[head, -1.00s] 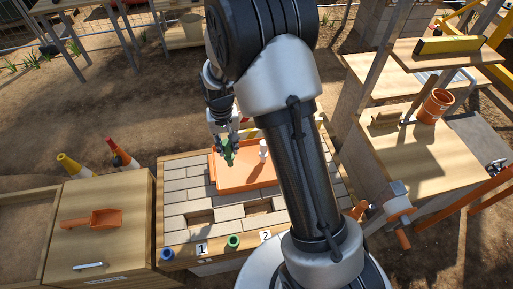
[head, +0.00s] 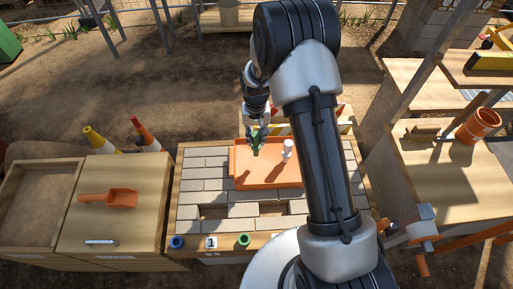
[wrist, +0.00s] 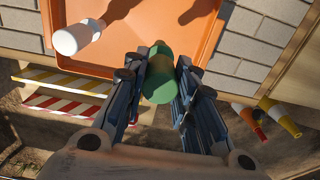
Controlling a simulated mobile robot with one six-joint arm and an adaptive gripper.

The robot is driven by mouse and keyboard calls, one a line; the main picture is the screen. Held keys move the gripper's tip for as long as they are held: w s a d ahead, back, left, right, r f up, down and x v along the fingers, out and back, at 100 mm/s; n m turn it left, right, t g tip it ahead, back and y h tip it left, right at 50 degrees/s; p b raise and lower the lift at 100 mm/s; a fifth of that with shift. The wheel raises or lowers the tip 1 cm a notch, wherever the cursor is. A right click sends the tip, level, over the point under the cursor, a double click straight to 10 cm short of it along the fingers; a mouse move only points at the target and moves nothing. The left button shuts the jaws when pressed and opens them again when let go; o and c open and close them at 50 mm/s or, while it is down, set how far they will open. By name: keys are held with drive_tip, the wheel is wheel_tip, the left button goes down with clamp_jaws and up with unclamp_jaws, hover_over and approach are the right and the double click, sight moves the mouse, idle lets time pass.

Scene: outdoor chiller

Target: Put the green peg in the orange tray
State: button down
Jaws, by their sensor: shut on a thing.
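The green peg (wrist: 158,82) is between the two fingers of my gripper (wrist: 160,88), which is shut on it. In the head view the green peg (head: 256,142) shows at the fingertips of my gripper (head: 257,136), over the upper left part of the orange tray (head: 270,182). In the wrist view the peg is close to the edge of the orange tray (wrist: 120,50). I cannot tell whether the peg touches the tray floor. A white peg (head: 288,149) stands in the tray, to the right of my gripper; it also shows in the wrist view (wrist: 76,38).
The tray lies on a grey brick bench (head: 200,185). A blue ring (head: 177,242) and a green ring (head: 243,240) are at its front edge, near two recesses. Striped barriers (wrist: 60,103) stand behind the bench.

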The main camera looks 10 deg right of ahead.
sight(256, 146)
drive_tip(key=shift+f+b, duration=0.65)
drive_tip(key=shift+f, duration=2.35)
drive_tip(key=shift+f, duration=0.25)
drive_tip(key=c, duration=1.3)
unclamp_jaws()
drive_tip(key=shift+r, duration=0.1)
